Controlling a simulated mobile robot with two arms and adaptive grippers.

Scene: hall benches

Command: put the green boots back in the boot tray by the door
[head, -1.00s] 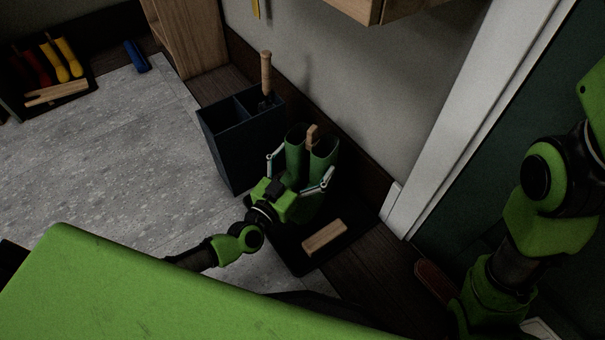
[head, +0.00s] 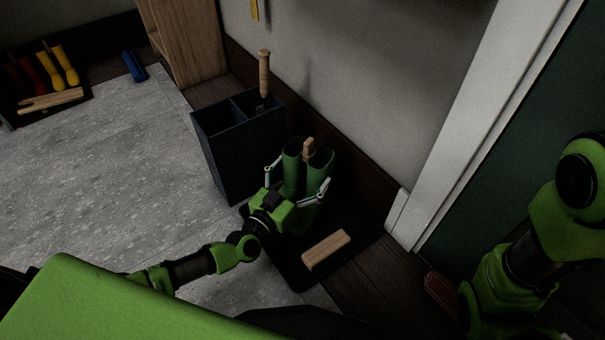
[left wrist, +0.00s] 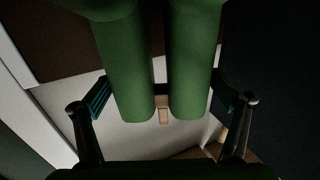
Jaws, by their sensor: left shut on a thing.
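The pair of green boots (head: 320,164) is upright in the head view, with a wooden clip (head: 308,149) between the shafts. My left gripper (head: 298,180) is shut on the boots, one finger on each outer side. In the left wrist view the two green shafts (left wrist: 196,60) run between the fingers. The black boot tray (head: 365,240) lies on the floor by the door. The boots are over its back part; their soles are hidden, so I cannot tell whether they touch it. My right arm shows at the right, but its gripper is out of view.
A wooden block (head: 326,250) lies on the tray's front part. A dark divided bin (head: 230,150) holding a wooden-handled tool (head: 264,75) stands close left of the boots. The white door frame (head: 455,130) is to the right. Another tray with red and yellow boots (head: 67,68) is far left.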

